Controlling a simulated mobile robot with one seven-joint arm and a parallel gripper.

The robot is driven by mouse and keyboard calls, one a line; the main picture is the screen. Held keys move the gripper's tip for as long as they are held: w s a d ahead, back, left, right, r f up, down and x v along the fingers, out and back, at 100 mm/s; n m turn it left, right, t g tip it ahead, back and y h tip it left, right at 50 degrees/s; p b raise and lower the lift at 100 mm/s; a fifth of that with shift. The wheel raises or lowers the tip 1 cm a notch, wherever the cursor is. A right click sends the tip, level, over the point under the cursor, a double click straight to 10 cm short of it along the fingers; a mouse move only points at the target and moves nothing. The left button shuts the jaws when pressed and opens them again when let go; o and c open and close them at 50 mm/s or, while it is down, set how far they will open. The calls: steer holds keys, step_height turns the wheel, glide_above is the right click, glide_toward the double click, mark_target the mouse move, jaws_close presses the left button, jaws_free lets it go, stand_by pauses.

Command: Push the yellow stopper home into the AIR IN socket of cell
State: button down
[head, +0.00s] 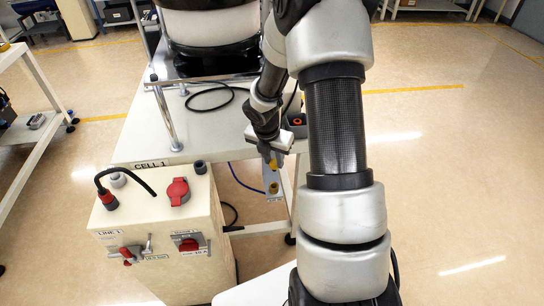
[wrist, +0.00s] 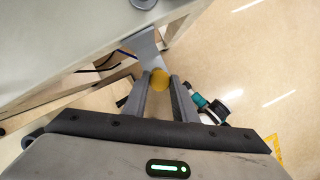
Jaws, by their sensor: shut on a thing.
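My gripper (head: 271,160) hangs at the front right edge of the table marked CELL 1. It is shut on the yellow stopper (head: 273,164), whose round yellow end (wrist: 159,79) shows between the fingertips in the wrist view. The stopper is just in front of a grey metal bracket (head: 268,196) on the table's side. A brass-yellow round fitting (head: 273,188) sits on this bracket, a little below the stopper in the head view. No AIR IN label is readable. The fingers hide whether the stopper touches a socket.
A cream cabinet (head: 150,262) labelled LINE 1, with red fittings and a black cable, stands left of the bracket. A blue hose (head: 245,182) hangs beside the bracket. The bowl feeder (head: 212,30) stands on the table (head: 195,125).

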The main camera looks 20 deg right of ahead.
mark_target(273, 169)
steer(key=shift+f+b, duration=2.75)
steer(key=shift+f, duration=0.05)
steer(key=shift+f+b, duration=0.3)
steer(key=shift+f, duration=0.3)
steer(key=shift+f+p, duration=0.15)
steer(key=shift+p, duration=0.35)
steer(key=shift+f+b, duration=0.8)
steer(key=shift+f, duration=0.45)
steer(key=c, duration=1.2)
jaws_free()
steer(key=shift+o, duration=0.2)
steer(key=shift+r, duration=0.15)
steer(key=w+p+v, duration=0.1)
steer(key=p+v, duration=0.5)
steer(key=shift+s+r, duration=0.45)
